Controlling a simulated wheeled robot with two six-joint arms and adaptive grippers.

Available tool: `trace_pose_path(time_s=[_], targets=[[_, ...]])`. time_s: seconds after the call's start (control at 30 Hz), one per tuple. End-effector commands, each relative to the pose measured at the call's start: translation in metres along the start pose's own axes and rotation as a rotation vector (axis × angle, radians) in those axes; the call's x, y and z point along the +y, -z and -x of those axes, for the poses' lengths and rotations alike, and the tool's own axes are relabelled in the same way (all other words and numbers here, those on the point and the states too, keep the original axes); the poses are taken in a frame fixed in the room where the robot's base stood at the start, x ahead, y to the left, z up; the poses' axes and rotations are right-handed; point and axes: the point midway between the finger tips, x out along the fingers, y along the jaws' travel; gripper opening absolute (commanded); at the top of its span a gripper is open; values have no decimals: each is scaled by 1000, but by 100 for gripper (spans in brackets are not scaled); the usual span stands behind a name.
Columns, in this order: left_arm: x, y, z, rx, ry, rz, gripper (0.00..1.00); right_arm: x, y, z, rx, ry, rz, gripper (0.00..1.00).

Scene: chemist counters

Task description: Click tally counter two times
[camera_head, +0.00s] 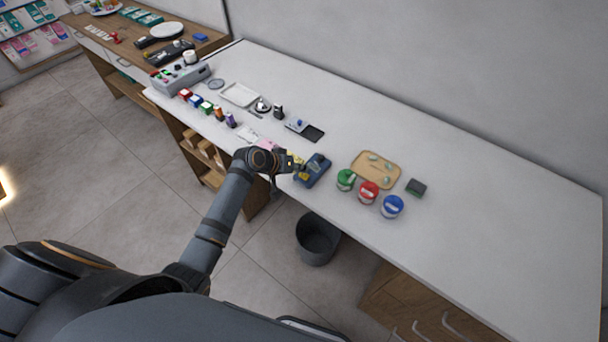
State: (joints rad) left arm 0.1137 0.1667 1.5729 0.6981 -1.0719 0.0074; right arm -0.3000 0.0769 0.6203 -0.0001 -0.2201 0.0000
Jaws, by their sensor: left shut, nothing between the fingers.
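My left arm reaches in from the lower left over the front edge of the white counter (480,210). Its gripper (295,164) is shut, with nothing seen between the fingers. It is beside a dark blue device (317,166) with yellow parts; whether they touch is not clear. A small round silver-and-black item (262,105) sits farther back, beside a white tray (240,95). I cannot tell from this view which small item is the tally counter. My arm and gripper hide part of the counter's front edge. My right gripper is not in view.
Green (346,179), red (368,192) and blue (392,206) tubs stand right of the gripper, before a wooden tray (376,163). A dark block (416,187) lies beyond. A bin (317,240) stands on the floor. The counter's right end is clear.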

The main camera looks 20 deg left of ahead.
Motion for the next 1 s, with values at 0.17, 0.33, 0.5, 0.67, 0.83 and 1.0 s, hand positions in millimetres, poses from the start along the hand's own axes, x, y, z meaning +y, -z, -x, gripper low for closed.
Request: trace_pose_path(time_s=[0.17,0.33,0.5,0.67,0.83,1.0], targets=[[-3,-3,-4,0,0,0,0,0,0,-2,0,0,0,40],[-4,-4,-6,0,0,0,0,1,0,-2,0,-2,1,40],[-4,-4,-6,0,0,0,0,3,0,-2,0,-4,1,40],[-4,-5,-6,0,0,0,0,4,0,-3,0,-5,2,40],[-6,-6,-8,0,0,0,0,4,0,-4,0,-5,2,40],[-7,-7,-9,0,0,1,0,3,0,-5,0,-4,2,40]])
